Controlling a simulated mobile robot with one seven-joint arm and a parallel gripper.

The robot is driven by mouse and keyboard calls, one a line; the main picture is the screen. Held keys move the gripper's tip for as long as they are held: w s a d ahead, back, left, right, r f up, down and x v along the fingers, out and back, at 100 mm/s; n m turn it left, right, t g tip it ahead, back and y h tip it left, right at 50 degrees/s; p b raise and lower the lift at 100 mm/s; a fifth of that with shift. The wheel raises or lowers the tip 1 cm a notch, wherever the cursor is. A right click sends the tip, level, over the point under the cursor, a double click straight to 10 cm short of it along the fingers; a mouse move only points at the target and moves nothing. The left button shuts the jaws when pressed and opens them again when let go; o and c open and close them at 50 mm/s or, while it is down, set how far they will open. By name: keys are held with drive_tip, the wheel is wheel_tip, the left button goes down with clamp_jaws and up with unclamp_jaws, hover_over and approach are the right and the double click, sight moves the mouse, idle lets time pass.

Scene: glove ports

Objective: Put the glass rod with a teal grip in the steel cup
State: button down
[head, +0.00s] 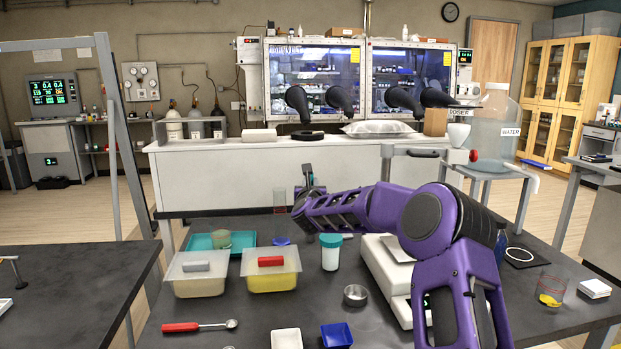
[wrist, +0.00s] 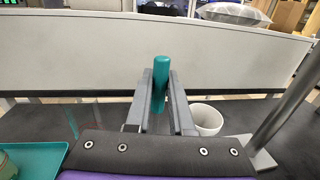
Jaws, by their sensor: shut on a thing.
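My gripper (head: 309,178) is raised above the far part of the dark table in the head view. In the wrist view its jaws (wrist: 160,90) are shut on the upright teal grip of the glass rod (wrist: 160,75). The clear part of the rod cannot be made out.
Two lidded tubs (head: 197,285), a teal-lidded jar (head: 331,258) and a white balance (head: 385,270) stand around the middle. A red-handled spoon (head: 195,327) and blue dish (head: 337,335) lie in front. A teal tray (wrist: 40,158) and white cup (wrist: 207,118) show in the wrist view.

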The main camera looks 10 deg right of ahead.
drive_tip(key=shift+f, duration=0.35)
drive_tip(key=c, duration=0.7)
unclamp_jaws()
drive_tip(key=s+a, duration=0.1)
drive_tip(key=s, duration=0.9)
drive_tip(key=shift+a, duration=0.3)
drive_tip(key=shift+w, duration=0.1)
